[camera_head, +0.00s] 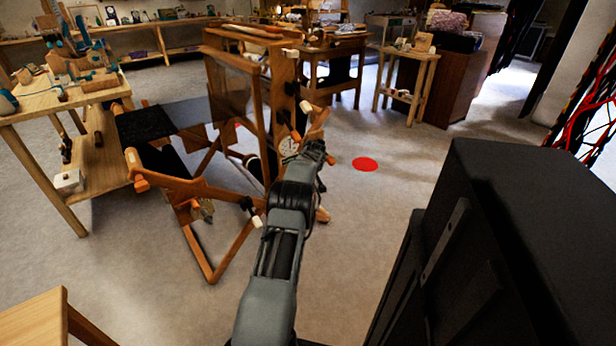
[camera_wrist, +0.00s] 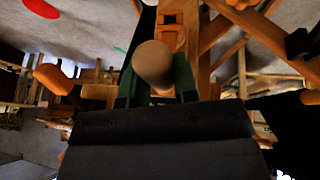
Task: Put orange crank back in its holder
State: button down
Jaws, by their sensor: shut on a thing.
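My gripper (camera_wrist: 157,88) is shut on a round, orange-brown wooden handle (camera_wrist: 153,62), seen almost end-on between the green fingers. It looks like the handle of the orange crank; the rest of the crank is hidden. In the head view my gripper (camera_head: 313,152) is at the right side of the wooden loom (camera_head: 203,188), and the held piece cannot be made out there. Which part is the crank's holder I cannot tell. A wooden post with a slot (camera_wrist: 171,38) shows just beyond the handle in the wrist view.
Loom beams cross close around my gripper, with another orange wooden knob (camera_wrist: 54,77) at left in the wrist view. A workbench (camera_head: 60,105) stands at left. A small wooden table (camera_head: 408,62) stands behind. The floor around the red disc (camera_head: 365,164) is clear.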

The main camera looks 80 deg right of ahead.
jog(key=shift+w+d, duration=0.2)
jog(key=shift+w, duration=0.05)
dwell(0.6)
jog(key=shift+w+d+p, duration=0.25)
jog(key=shift+p, duration=0.2)
jog(key=c, duration=0.8)
grip_release()
jog(key=p+v, duration=0.2)
jog(key=v, duration=1.2)
jog(key=shift+p, duration=0.4)
jog(key=shift+a+f, duration=0.1)
